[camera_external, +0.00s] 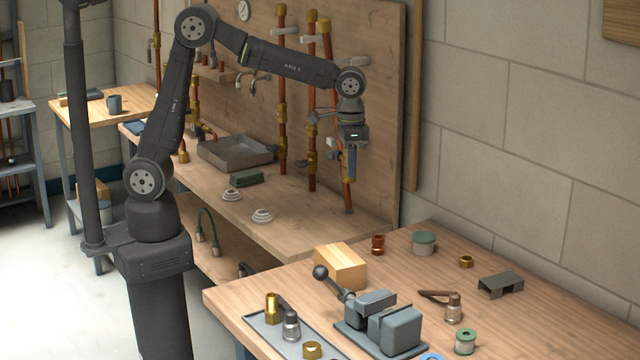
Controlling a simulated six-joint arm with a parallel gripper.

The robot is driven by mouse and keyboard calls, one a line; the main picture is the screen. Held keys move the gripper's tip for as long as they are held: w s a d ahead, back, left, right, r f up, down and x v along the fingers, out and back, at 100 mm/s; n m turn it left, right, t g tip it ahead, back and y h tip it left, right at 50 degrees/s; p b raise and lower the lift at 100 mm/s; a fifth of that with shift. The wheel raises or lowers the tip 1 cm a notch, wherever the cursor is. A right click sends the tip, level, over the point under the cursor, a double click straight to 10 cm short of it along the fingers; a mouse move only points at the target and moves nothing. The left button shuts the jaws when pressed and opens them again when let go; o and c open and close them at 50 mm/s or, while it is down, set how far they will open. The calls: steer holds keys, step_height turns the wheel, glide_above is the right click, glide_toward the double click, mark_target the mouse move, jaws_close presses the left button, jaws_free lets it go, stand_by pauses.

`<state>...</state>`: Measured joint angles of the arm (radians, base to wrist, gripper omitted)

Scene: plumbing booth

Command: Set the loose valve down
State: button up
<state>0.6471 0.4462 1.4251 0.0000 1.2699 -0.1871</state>
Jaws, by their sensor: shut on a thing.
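My gripper (350,168) hangs pointing down in front of the wooden back board, at the rightmost copper pipe (326,50). A grey valve-like fitting (453,308) with a brown lever stands on the front bench. Another grey fitting (291,326) with a dark lever stands on the tray at the bench's left.
The front bench (560,320) also carries a vise (385,325), a wooden block (341,265), a dark bracket (500,284), tins and brass fittings. The rear bench holds a grey basin (236,151), a green pad (245,179) and white flanges (262,216). Its right end looks clear.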

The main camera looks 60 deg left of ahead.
steer(key=s+d+r+m, duration=0.2)
steer(key=s+d, duration=0.1)
steer(key=d, duration=0.5)
steer(key=s+d+r+m, duration=0.1)
steer(key=s+d, duration=0.1)
steer(key=d, duration=0.6)
steer(key=s+d+f, duration=0.2)
steer(key=d+f, duration=0.1)
steer(key=d, duration=0.5)
steer(key=s+d+f, duration=0.3)
steer(key=d+f, duration=0.1)
steer(key=d, duration=0.4)
steer(key=shift+s+f+m, duration=0.15)
steer(key=shift+f+m, duration=0.15)
steer(key=shift+m, duration=0.1)
steer(key=w+f, duration=0.2)
steer(key=w, duration=0.1)
steer(key=w+f, duration=0.2)
steer(key=w, duration=0.2)
steer(key=w+f, duration=0.3)
steer(key=w, duration=0.1)
steer(key=shift+w+a+f, duration=0.1)
steer(key=shift+w+a, duration=0.1)
steer(key=shift+a, duration=0.1)
steer(key=shift+f, duration=1.95)
steer(key=shift+f, duration=0.1)
steer(key=o, duration=1.1)
steer(key=shift+f, duration=0.1)
steer(key=shift+o, duration=0.2)
